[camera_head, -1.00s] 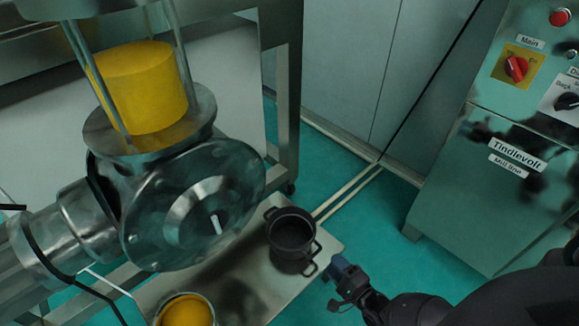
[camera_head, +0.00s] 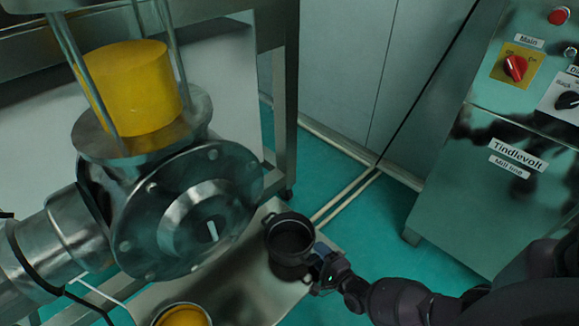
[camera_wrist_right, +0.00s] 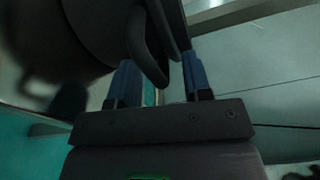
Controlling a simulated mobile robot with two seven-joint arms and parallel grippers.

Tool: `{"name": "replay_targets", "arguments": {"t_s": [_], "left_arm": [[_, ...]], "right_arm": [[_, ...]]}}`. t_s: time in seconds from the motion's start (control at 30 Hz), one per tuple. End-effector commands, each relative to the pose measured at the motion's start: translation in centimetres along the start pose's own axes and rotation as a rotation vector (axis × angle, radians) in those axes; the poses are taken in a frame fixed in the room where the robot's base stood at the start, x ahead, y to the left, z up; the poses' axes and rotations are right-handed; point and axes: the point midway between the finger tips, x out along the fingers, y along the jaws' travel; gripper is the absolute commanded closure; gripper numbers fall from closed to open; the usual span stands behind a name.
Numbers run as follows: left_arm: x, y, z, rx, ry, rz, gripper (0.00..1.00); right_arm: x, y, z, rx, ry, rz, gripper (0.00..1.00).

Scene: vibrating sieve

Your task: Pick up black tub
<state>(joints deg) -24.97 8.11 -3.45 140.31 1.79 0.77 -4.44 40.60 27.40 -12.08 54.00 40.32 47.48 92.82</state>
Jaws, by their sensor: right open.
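The black tub (camera_head: 289,234) stands upright on a metal shelf, with a loop handle on its side. My right gripper (camera_head: 315,265) is at the tub's near right side, by that handle. In the right wrist view the dark tub (camera_wrist_right: 95,30) fills the upper left, and its handle (camera_wrist_right: 150,50) lies between the two blue fingertips of my right gripper (camera_wrist_right: 160,82). The fingers are apart, with a gap on the handle's right side. Whether either finger touches the handle I cannot tell. My left gripper is not in view.
The metal shelf (camera_head: 240,290) also holds a container of yellow material (camera_head: 183,316) at the bottom. A round steel valve housing (camera_head: 190,215) hangs close to the tub's left. A control cabinet (camera_head: 480,200) stands at the right, with clear green floor (camera_head: 365,235) between.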

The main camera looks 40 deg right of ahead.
Motion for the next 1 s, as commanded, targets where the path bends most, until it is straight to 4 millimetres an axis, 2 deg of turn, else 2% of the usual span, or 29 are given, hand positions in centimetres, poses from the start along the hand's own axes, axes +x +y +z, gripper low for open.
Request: {"name": "replay_targets", "arguments": {"t_s": [0.1,0.4,0.83,1.0], "left_arm": [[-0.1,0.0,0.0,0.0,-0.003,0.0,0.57],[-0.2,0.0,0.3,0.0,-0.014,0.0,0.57],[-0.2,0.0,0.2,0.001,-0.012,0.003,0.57],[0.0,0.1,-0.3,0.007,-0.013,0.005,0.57]], "right_arm": [[0.0,0.0,0.0,0.0,0.0,0.0,0.56],[0.0,0.0,0.0,0.0,0.0,0.0,1.0],[-0.1,0.0,0.1,0.001,-0.001,0.003,1.0],[0.1,-1.3,0.3,0.002,-0.001,-0.002,1.0]]}}
